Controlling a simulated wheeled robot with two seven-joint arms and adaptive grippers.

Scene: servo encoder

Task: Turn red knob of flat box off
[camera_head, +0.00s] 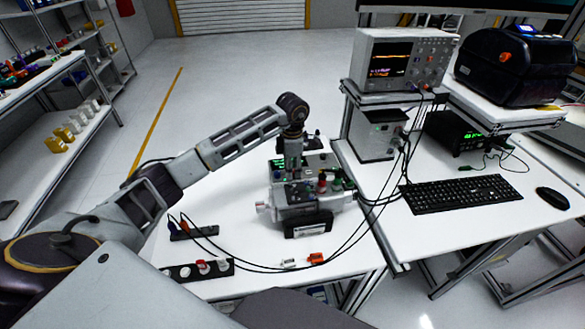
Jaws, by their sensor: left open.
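A grey boxy device (290,214) with several knobs and posts stands on the middle table. A red knob-like part (322,183) sticks up on its right half, with a green part beside it. A flat dark strip (183,272) with round white and reddish parts lies at the table's front left. I cannot tell which of these is the flat box. My left arm comes in from the left, and my left gripper (291,172) points down over the device's back left, left of the red part. It is open; its fingertips are small and partly lost against the device. My right gripper is out of view.
A small orange connector (316,258) and black cables lie on the table front. At right are an oscilloscope (402,60), a keyboard (460,193), a mouse (553,198) and a black printer-like machine (515,68). Shelves (75,110) stand at left. The floor behind is clear.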

